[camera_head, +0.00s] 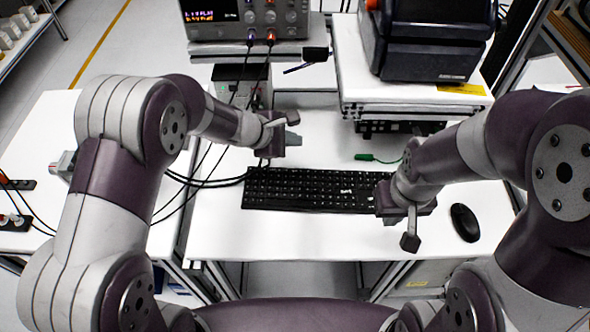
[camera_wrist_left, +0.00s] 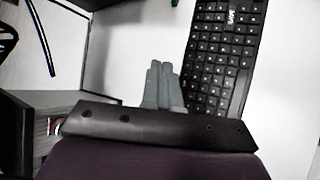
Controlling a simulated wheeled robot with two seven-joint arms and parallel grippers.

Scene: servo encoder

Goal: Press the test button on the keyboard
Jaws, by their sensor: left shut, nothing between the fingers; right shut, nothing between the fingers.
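The black keyboard (camera_head: 312,189) lies flat on the white table. It also shows in the left wrist view (camera_wrist_left: 222,62), running up from the fingers on their right. White lettering marks a spot on its right half; I cannot tell which key is the test button. My left gripper (camera_head: 292,118) is shut and empty, above the table behind the keyboard's left end. Its closed fingers (camera_wrist_left: 160,72) point beside the keyboard in the wrist view. My right gripper (camera_head: 410,242) is shut and empty, low near the table's front edge, with its arm covering the keyboard's right end.
A black mouse (camera_head: 465,222) lies right of the keyboard. A green-handled tool (camera_head: 377,158) lies behind it. A power supply (camera_head: 246,18) and a black machine (camera_head: 430,40) stand at the back. Black cables (camera_head: 205,181) run left of the keyboard. The front table strip is clear.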

